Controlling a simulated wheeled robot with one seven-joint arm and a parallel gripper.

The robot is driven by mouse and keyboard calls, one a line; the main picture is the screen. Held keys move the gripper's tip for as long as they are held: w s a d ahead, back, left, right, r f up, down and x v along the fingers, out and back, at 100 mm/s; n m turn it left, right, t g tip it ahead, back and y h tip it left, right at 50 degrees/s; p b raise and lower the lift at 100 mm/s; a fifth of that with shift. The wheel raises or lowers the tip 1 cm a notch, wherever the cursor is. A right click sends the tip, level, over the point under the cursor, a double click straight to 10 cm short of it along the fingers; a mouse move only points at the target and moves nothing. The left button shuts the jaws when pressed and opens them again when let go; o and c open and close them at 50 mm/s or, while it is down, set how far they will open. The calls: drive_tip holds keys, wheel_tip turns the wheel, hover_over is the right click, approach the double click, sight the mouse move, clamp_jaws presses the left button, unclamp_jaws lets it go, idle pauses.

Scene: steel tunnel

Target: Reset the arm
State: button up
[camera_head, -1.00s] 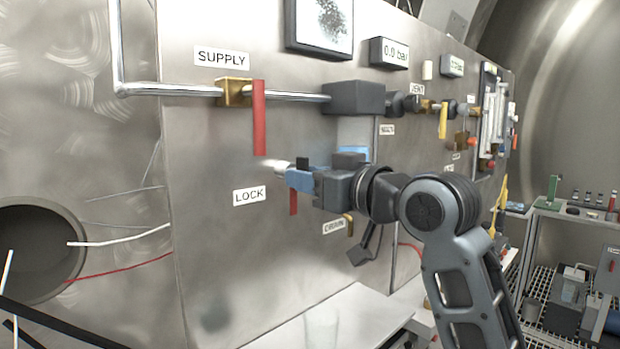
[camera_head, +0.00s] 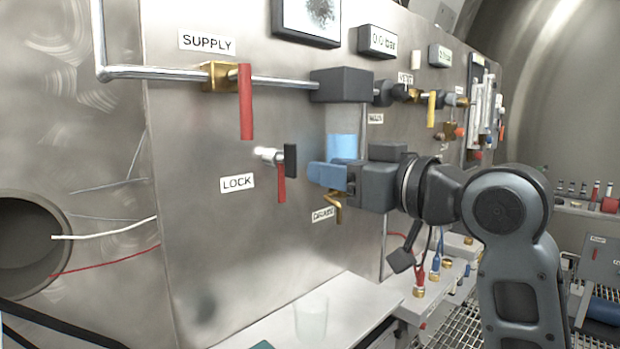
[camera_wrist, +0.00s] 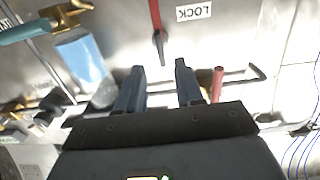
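My gripper (camera_head: 328,175) is in front of the steel panel in the head view, with its blue fingers pointing left. It is to the right of the lock valve's red handle (camera_head: 282,184) and apart from it. In the wrist view my gripper (camera_wrist: 158,70) has its two fingers spread, with nothing between them. The red lock handle (camera_wrist: 155,16) hangs down in the head view, below a dark block and a bright metal stub. It shows beyond the fingertips in the wrist view, beside the upside-down LOCK label (camera_wrist: 193,12). My arm is bent at the right.
The supply valve's red handle (camera_head: 246,102) hangs from the pipe at upper left. A blue cylinder (camera_head: 342,147) and the brass drain valve (camera_head: 338,207) are close to my gripper. A white shelf (camera_head: 290,318) lies below. Free space lies left of the lock handle.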

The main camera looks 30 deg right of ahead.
drive_tip(key=s+a+f+m+h, duration=0.1)
drive_tip(key=s+f+m+h, duration=0.1)
drive_tip(key=s+f, duration=0.5)
drive_tip(key=s+a+f+m+h, duration=0.1)
drive_tip(key=s+f+m+h, duration=0.15)
drive_tip(key=f, duration=0.85)
drive_tip(key=s+a+f+m+h, duration=0.1)
drive_tip(key=s+f+m, duration=0.3)
drive_tip(key=f, duration=0.5)
drive_tip(key=s+f+n+g, duration=0.1)
drive_tip(key=s+f+n, duration=0.1)
drive_tip(key=s, duration=1.1)
drive_tip(key=s+f+n+g, duration=0.1)
drive_tip(key=s+f+n, duration=0.1)
drive_tip(key=s, duration=1.2)
drive_tip(key=shift+s+f+n, duration=0.25)
drive_tip(key=shift+f+n, duration=0.1)
drive_tip(key=shift+f, duration=0.25)
drive_tip(key=shift+d, duration=0.1)
